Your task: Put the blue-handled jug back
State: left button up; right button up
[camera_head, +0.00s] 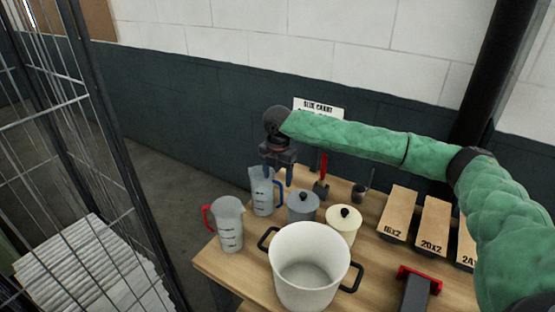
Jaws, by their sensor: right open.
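The blue-handled jug (262,196) stands upright near the back left of the wooden table (213,262). It is clear grey with dark markings, and its blue handle is on its right side. My right gripper (277,175) points down at the jug's top right, above the handle. Its jaws are open, with one finger over the jug's rim and the other to the right of the handle. I cannot tell whether a finger touches the jug. My left gripper is not in view.
A red-handled jug (230,228) stands in front to the left. A big white pot (308,262), a grey lidded pot (302,207) and a cream lidded pot (343,222) crowd the right. Labelled filter boxes (398,206) lie further right. A wire cage (95,130) stands left.

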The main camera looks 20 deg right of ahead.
pick_arm(q)
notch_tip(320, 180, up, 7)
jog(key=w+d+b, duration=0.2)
jog(key=b, duration=0.1)
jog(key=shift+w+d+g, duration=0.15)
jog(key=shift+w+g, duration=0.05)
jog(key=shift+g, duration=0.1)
pick_arm(e)
notch_tip(320, 180, up, 9)
